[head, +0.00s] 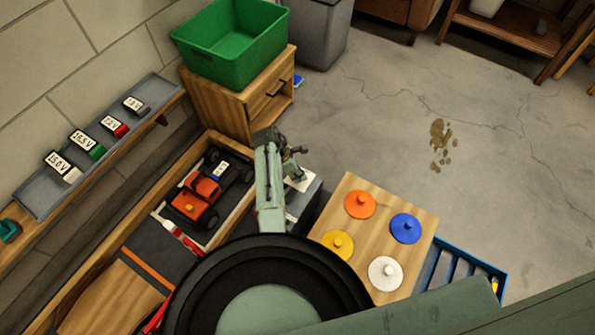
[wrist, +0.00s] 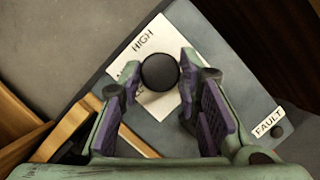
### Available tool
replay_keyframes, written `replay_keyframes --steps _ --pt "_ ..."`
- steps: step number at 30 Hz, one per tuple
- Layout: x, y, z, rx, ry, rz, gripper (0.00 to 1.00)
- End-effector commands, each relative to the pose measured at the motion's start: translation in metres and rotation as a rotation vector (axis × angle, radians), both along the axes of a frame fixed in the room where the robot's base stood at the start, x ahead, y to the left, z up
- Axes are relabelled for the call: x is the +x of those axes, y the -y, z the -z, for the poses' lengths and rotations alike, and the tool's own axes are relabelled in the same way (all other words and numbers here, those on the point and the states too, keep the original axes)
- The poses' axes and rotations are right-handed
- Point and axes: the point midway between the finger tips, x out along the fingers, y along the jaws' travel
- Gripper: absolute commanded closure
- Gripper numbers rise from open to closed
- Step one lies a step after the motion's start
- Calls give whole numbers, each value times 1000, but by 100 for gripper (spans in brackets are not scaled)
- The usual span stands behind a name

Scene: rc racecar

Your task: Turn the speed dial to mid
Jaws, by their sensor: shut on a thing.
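The speed dial (wrist: 160,71) is a round black knob on a grey control box (wrist: 240,95), in the wrist view. A white label (wrist: 143,45) lies under it; HIGH reads at its top, and the lower words are mostly covered by the knob and a finger. My gripper (wrist: 159,74) has its purple-padded fingers on either side of the knob, shut on it. I cannot make out a pointer mark on the dial. In the head view, my gripper (head: 295,163) is over the control box (head: 306,208), and the dial is hidden.
A small FAULT label (wrist: 268,121) with a dark round spot sits on the box. In the head view, a wooden board with coloured discs (head: 345,192) stands right of the box. An orange car (head: 200,195) lies in a tray at left. A green bin (head: 235,60) stands behind.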

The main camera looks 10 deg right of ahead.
Motion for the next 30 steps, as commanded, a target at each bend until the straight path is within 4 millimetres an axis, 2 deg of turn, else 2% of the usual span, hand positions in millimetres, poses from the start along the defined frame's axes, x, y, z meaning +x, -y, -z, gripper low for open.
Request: replay_keyframes --steps 10,30 --pt "2 0 0 0 -1 122 97" --pt "5 2 1 0 -2 644 97"
